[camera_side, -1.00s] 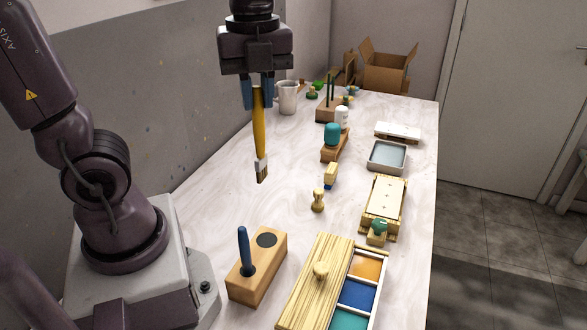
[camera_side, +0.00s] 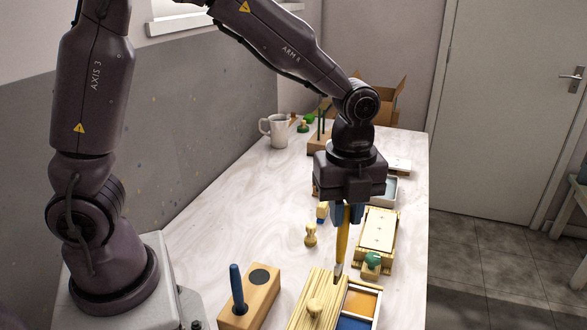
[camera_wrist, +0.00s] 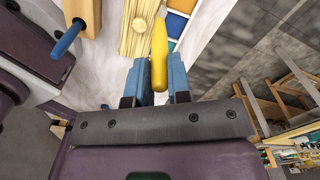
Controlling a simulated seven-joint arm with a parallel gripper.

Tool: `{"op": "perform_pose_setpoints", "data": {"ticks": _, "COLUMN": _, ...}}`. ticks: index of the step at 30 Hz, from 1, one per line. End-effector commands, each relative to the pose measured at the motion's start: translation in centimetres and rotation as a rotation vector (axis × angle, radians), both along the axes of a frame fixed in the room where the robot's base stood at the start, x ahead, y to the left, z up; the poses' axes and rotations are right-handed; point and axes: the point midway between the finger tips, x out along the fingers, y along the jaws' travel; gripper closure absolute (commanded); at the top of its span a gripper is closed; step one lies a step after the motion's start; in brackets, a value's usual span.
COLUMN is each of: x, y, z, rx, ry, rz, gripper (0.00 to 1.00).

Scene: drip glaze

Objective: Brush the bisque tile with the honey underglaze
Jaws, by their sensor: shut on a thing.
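My gripper (camera_side: 346,214) is shut on the yellow-handled brush (camera_side: 342,243), which hangs bristles down. In the wrist view the brush handle (camera_wrist: 159,55) stands between the blue fingers. The dark bristle tip is near the far left corner of the orange, honey-coloured well (camera_side: 362,303) of the glaze box; I cannot tell whether it touches. The box's striped wooden lid (camera_side: 308,309) with a round knob covers its left part. A pale slab on a wooden frame (camera_side: 378,229), perhaps the bisque tile, lies behind the box, partly near my gripper in the picture.
A wooden block with a blue handle (camera_side: 237,289) stands left of the box. A small wooden knob piece (camera_side: 310,235) and a green-topped piece (camera_side: 371,262) stand near. A blue well (camera_side: 353,323) adjoins the honey one. A mug (camera_side: 277,131) stands far back. The left tabletop is clear.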

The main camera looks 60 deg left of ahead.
Motion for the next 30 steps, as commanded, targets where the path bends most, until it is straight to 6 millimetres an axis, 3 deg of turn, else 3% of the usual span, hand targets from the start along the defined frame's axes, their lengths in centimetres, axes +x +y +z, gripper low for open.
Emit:
{"op": "perform_pose_setpoints", "data": {"ticks": 3, "x": 2.2, "y": -1.6, "z": -1.7, "rx": 0.001, "ry": 0.003, "rz": 0.034, "gripper": 1.0}}
{"op": "perform_pose_setpoints", "data": {"ticks": 9, "x": 4.3, "y": -2.2, "z": -1.3, "rx": 0.0, "ry": 0.0, "rz": 0.105, "gripper": 1.0}}
{"op": "perform_pose_setpoints", "data": {"ticks": 30, "x": 4.3, "y": -2.2, "z": -6.9, "rx": 0.001, "ry": 0.002, "rz": 0.122, "gripper": 1.0}}
